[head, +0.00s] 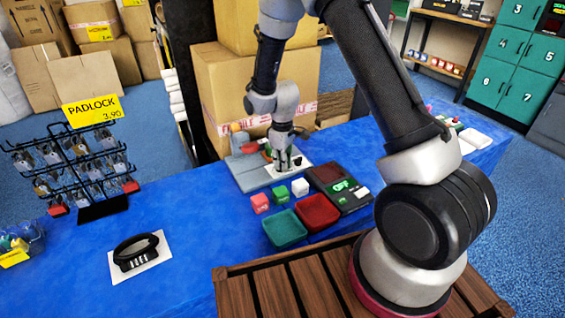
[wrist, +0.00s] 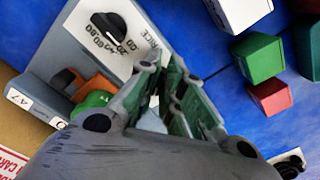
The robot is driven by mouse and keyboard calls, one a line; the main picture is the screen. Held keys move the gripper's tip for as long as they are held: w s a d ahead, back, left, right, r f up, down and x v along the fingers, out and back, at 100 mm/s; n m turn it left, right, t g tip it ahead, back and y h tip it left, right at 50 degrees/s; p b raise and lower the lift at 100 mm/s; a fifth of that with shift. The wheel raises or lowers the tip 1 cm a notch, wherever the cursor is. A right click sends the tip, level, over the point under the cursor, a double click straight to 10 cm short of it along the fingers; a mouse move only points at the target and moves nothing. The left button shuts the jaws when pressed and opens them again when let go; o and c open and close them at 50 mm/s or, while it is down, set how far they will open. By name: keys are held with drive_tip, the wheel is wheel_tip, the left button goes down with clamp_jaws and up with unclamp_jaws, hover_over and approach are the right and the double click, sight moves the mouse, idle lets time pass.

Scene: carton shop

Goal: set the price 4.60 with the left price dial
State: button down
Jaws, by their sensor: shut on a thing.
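The price device (head: 248,171) is a grey block with a white panel, toward the back of the blue table. My gripper (head: 283,166) points down onto its panel, with its fingers closed on the left price dial. The dial itself is almost wholly hidden by the fingers, and its setting cannot be read. In the wrist view, my gripper (wrist: 172,98) covers that part of the panel. A second black dial (head: 298,162) stands free to the right; it shows in the wrist view (wrist: 110,25) with printed numbers and the word PRICE beside it.
Red (head: 260,203), green (head: 281,195) and white (head: 300,187) blocks stand near the device. A green tray (head: 285,230), a red tray (head: 318,212) and a black scale (head: 338,188) are close by.

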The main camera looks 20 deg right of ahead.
drive_tip(key=shift+m, duration=0.5)
drive_tip(key=c, duration=1.6)
unclamp_jaws()
drive_tip(key=shift+o, duration=0.2)
wheel_tip(320, 180, up, 12)
drive_tip(key=shift+s, duration=0.1)
